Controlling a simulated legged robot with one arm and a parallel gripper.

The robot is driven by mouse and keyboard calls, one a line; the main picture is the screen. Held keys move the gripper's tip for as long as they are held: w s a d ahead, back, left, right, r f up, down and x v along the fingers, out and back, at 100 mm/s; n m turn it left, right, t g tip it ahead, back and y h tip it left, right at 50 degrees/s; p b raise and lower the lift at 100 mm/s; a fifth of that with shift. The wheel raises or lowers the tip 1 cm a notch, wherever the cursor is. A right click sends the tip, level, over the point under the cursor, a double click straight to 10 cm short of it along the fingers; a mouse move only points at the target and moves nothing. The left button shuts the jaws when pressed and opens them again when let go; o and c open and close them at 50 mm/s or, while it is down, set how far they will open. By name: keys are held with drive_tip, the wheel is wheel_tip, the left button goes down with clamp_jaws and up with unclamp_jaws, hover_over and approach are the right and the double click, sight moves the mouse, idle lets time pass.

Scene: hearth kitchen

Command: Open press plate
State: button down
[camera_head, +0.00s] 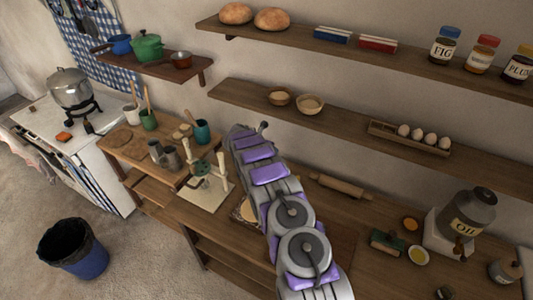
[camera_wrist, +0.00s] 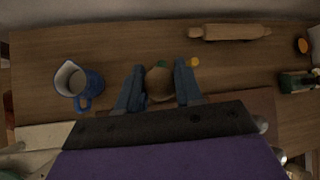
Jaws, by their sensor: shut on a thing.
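The press (camera_head: 205,185) stands on the worktop left of my arm in the head view. It has a pale base, light upright posts and a dark green part between them. A pale board (camera_wrist: 45,140), perhaps its base, shows at the lower left in the wrist view. I cannot tell whether this thing is joined to the press. My arm hides the fingers in the head view.
A blue mug (camera_wrist: 80,83) stands left of my fingers. A rolling pin (camera_wrist: 230,32) lies near the wall; it also shows in the head view (camera_head: 337,186). A shelf (camera_head: 360,135) runs above the worktop.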

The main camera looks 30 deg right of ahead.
drive_tip(key=shift+w+d+f+g+y, duration=0.2)
drive_tip(key=shift+w+d+g+y, duration=0.15)
drive_tip(key=shift+w, duration=0.1)
drive_tip(key=shift+d, duration=0.1)
drive_tip(key=c, duration=0.8)
unclamp_jaws()
drive_tip(key=shift+r, duration=0.15)
drive_tip(key=b+v, duration=0.1)
drive_tip(key=v, duration=0.7)
drive_tip(key=b+v, duration=0.1)
drive_tip(key=v, duration=0.8)
drive_tip(key=shift+a+b, duration=0.3)
drive_tip(key=shift+a, duration=0.05)
drive_tip(key=shift+s, duration=0.15)
